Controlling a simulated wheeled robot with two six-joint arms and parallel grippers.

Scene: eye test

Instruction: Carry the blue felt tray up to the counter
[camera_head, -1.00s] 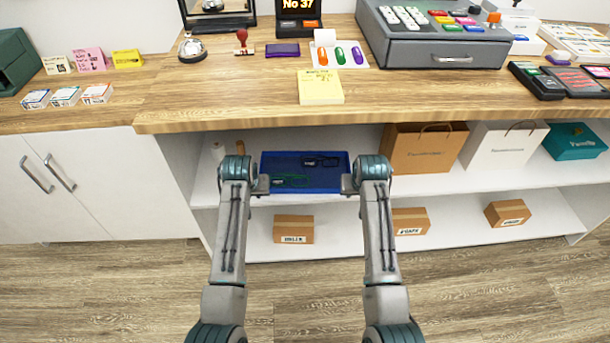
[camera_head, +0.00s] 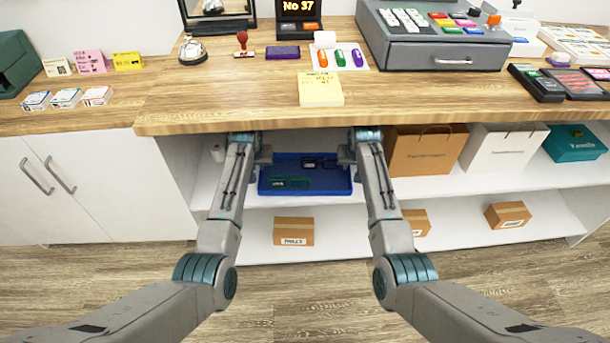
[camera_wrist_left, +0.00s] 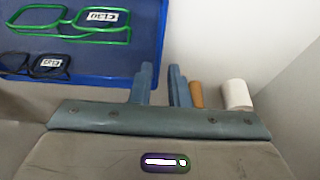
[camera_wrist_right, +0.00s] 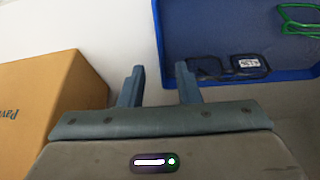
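The blue felt tray (camera_head: 326,187) lies on the upper shelf under the counter (camera_head: 220,110). Green-framed glasses (camera_head: 290,182) and dark-framed glasses (camera_head: 320,163), both tagged, lie in it. My left gripper (camera_head: 265,158) is at the tray's left side. In the left wrist view its fingers (camera_wrist_left: 161,85) stand either side of the tray's wall, with a narrow gap between them. My right gripper (camera_head: 346,157) is at the tray's right side. In the right wrist view its fingers (camera_wrist_right: 160,85) are wider apart, either side of the wall. Contact below the rim is hidden.
A brown paper bag (camera_head: 425,152) stands right of the tray, close to my right gripper. A white roll (camera_wrist_left: 237,95) and a brown cylinder (camera_wrist_left: 196,95) stand beside my left gripper. The counter edge overhangs the shelf. A yellow notepad (camera_head: 320,88) lies near its front edge.

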